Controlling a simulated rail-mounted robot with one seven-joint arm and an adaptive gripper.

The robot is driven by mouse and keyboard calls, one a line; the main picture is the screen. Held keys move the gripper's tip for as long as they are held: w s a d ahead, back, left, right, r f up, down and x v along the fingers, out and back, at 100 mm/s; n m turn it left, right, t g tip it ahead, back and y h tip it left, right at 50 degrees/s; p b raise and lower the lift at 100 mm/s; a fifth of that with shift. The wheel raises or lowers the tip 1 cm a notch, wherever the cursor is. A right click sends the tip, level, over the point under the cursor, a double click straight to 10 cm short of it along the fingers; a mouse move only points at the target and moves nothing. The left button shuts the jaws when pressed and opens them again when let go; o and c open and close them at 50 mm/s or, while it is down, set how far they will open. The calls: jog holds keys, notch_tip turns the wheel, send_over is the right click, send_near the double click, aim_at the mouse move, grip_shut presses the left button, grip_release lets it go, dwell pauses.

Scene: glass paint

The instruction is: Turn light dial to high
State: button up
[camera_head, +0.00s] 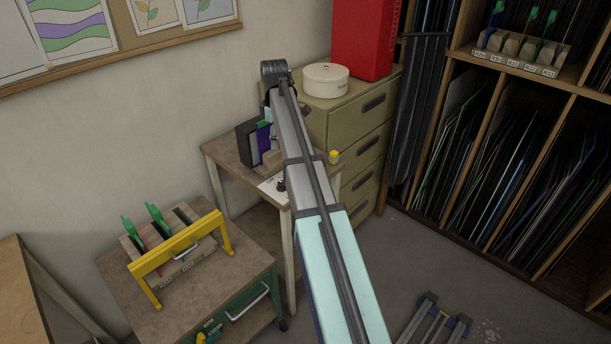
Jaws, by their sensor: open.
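A white panel (265,187) with small markings lies at the front of the small table (225,153), partly hidden by my arm. A small dark shape (281,185) shows on the panel beside my arm. It may be the light dial or part of my gripper; I cannot tell which, and no dial setting can be read. My arm reaches up from the bottom of the view across this table to a dark joint. My gripper cannot be made out; the arm covers the area behind it.
A dark holder with purple and green pieces (261,142) stands on the small table. A yellow-topped object (334,157) is right of my arm. A drawer cabinet (355,125) stands behind, with a white round container (326,79) and red box (362,38). A cart (185,265) is front left.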

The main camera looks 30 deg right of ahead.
aim_at(282, 182)
jog(key=f+p, duration=0.1)
jog(key=f, duration=0.5)
jog(key=f+n+p, duration=0.1)
jog(key=f+p, duration=0.1)
jog(key=f, duration=0.3)
jog(key=s+f+n+p, duration=0.1)
jog(key=f, duration=0.5)
jog(key=shift+a+f+g, duration=0.1)
jog(key=shift+f+g, duration=0.2)
jog(key=shift+f, duration=0.05)
jog(key=shift+c, duration=0.4)
grip_shut()
